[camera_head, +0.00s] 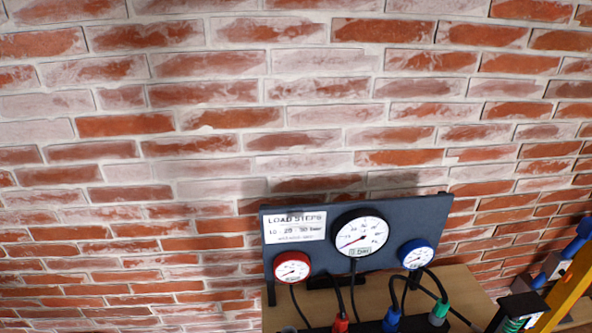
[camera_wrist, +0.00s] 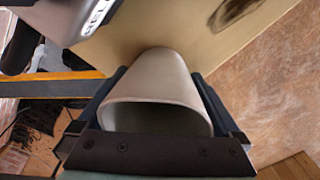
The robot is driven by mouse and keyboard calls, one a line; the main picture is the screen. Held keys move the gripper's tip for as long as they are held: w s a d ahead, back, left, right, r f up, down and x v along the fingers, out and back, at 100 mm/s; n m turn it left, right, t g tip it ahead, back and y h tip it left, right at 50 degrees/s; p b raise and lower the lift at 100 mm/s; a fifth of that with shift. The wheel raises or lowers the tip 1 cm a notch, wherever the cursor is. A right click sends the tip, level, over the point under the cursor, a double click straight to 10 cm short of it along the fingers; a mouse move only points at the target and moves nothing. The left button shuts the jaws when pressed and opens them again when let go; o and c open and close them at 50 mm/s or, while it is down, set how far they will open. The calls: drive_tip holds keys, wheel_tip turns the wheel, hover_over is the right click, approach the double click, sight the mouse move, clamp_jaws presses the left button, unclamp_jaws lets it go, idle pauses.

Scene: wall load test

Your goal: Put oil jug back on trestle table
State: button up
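In the wrist view a hollow cream-white piece (camera_wrist: 160,75), which looks like part of the oil jug, lies between the two dark fingers of my gripper (camera_wrist: 160,105). The fingers lie close along both sides of it, and its open end faces the camera. White lettering (camera_wrist: 97,16), only partly readable, shows above left of it. The rest of the jug is hidden or out of frame. A tan surface (camera_wrist: 190,45) with a dark stain lies beyond; it may be the trestle table top. In the head view a light wood table top (camera_head: 455,283) shows at the bottom, and I cannot make out the jug there.
A dark gauge board (camera_head: 300,250) with three dials stands on the wood top against the brick wall (camera_head: 220,120). Several hoses with coloured fittings (camera_head: 392,318) hang before it. A yellow beam (camera_head: 570,290) and a blue-handled tool (camera_head: 578,243) are at right.

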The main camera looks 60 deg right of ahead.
drive_tip(key=shift+r, duration=0.1)
wheel_tip(320, 180, up, 12)
drive_tip(key=p, duration=0.1)
idle(0.4)
drive_tip(key=shift+r, duration=0.1)
